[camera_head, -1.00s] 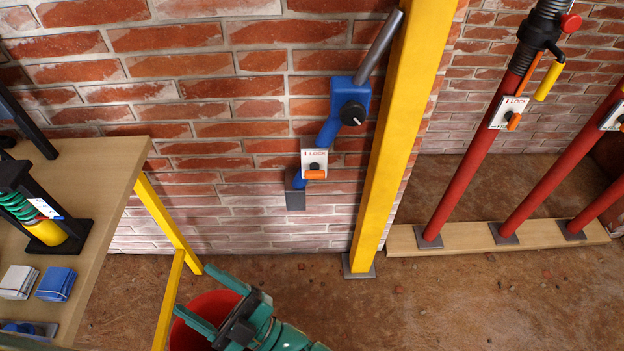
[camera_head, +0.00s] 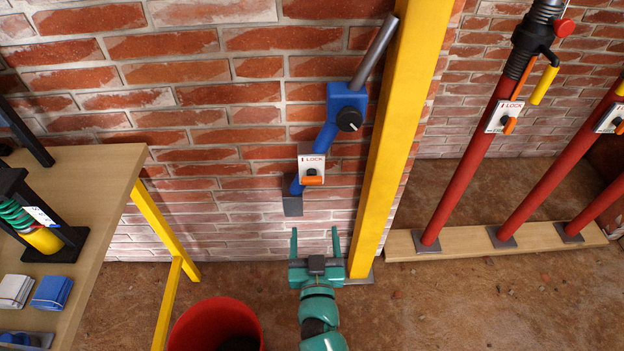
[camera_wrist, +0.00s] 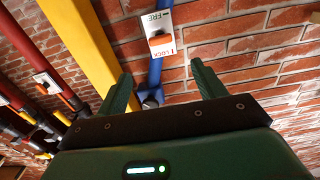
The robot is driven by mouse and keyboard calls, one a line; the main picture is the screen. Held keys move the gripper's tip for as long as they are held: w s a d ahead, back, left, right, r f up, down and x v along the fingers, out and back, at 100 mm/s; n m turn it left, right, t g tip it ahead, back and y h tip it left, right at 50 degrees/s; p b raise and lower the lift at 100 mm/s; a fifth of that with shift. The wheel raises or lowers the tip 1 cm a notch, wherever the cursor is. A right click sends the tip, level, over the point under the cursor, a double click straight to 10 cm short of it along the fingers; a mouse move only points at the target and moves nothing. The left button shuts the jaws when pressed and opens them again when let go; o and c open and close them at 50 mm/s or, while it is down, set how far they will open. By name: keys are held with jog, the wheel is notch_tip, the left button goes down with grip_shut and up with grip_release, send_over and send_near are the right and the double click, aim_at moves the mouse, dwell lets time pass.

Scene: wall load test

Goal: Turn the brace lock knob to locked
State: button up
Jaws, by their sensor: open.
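The blue brace (camera_head: 327,134) leans against the brick wall, left of a yellow post. It carries a round black knob (camera_head: 349,119) with a light mark, and lower down a white plate (camera_head: 311,164) reading LOCK with an orange lever-shaped knob (camera_head: 313,180) on it. In the wrist view the plate (camera_wrist: 157,22) appears upside down, with FREE and LOCK lettering, and its orange knob (camera_wrist: 160,40) lies roughly crosswise. My green gripper (camera_head: 315,242) is open and empty, below the brace's foot, fingers pointing at the wall. In the wrist view the brace passes between and beyond the fingertips (camera_wrist: 160,82).
The yellow post (camera_head: 400,140) stands close right of the brace. A wooden table (camera_head: 105,185) with yellow legs is at left, and a red bucket (camera_head: 215,322) stands on the floor. Red props (camera_head: 465,150) with similar lock plates stand on a plank at right.

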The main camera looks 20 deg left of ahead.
aim_at(312, 183)
jog(key=p+x, duration=0.1)
jog(key=x, duration=1.5)
jog(key=shift+w+a+p, duration=0.2)
jog(key=shift+w+p, duration=0.1)
jog(key=shift+w, duration=0.1)
jog(key=c, duration=1)
